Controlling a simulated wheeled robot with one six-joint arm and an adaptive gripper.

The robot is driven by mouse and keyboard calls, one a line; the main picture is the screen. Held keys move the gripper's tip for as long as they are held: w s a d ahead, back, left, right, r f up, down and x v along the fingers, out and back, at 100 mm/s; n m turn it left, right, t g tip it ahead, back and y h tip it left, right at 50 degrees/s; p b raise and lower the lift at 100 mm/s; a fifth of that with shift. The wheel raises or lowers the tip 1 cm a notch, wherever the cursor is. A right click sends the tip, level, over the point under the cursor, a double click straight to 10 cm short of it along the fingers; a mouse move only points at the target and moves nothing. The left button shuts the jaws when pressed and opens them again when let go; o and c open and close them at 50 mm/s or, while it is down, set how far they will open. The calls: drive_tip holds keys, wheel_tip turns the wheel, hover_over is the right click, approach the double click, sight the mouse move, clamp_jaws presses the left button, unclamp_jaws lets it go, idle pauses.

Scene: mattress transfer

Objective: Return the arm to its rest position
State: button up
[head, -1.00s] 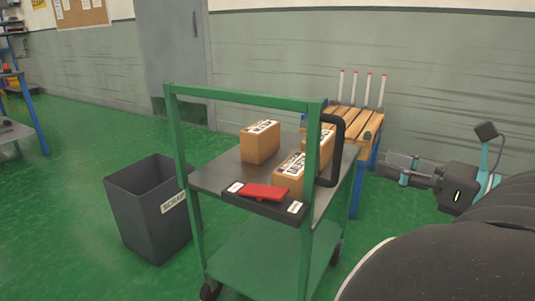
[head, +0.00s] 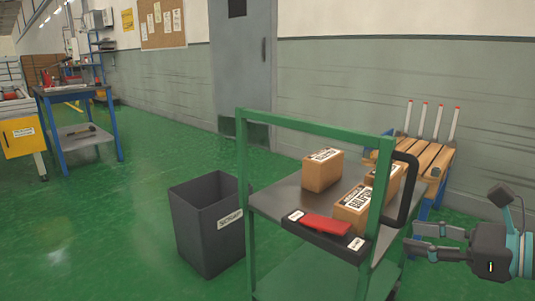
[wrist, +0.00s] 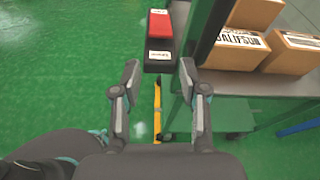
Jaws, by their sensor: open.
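My gripper (head: 432,242) is at the right of the head view, beside the green cart (head: 318,122) and its black handle. In the wrist view my gripper (wrist: 165,85) has its two fingers spread wide apart with nothing between them. Beyond the fingertips, the black tray with a red item (wrist: 160,28) on it sits at the cart's end. The fingers look apart from the cart, though the exact gap is hard to tell.
Several cardboard boxes (head: 322,170) stand on the cart top. A dark scrap bin (head: 208,228) stands left of the cart. A slatted wooden bench (head: 428,158) is behind it. A blue-legged table (head: 78,92) is at far left. Green floor (head: 110,230) is clear at left.

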drive_tip(key=s+a+f+n+g+h+p, duration=0.1)
drive_tip(key=a+f+n+g+h+p, duration=0.15)
drive_tip(key=a+f+n+g, duration=0.6)
drive_tip(key=s+a+n+t+h, duration=0.1)
drive_tip(key=s+a+n+h, duration=0.1)
drive_tip(key=n, duration=0.7)
drive_tip(key=s+a+f+n+t+h+p, duration=0.1)
drive_tip(key=s+a+n+t+h, duration=0.1)
drive_tip(key=n+h, duration=0.3)
drive_tip(key=s+n, duration=0.1)
drive_tip(key=n, duration=0.2)
drive_tip(key=shift+s+f+n, duration=0.2)
drive_tip(key=shift+n, duration=0.15)
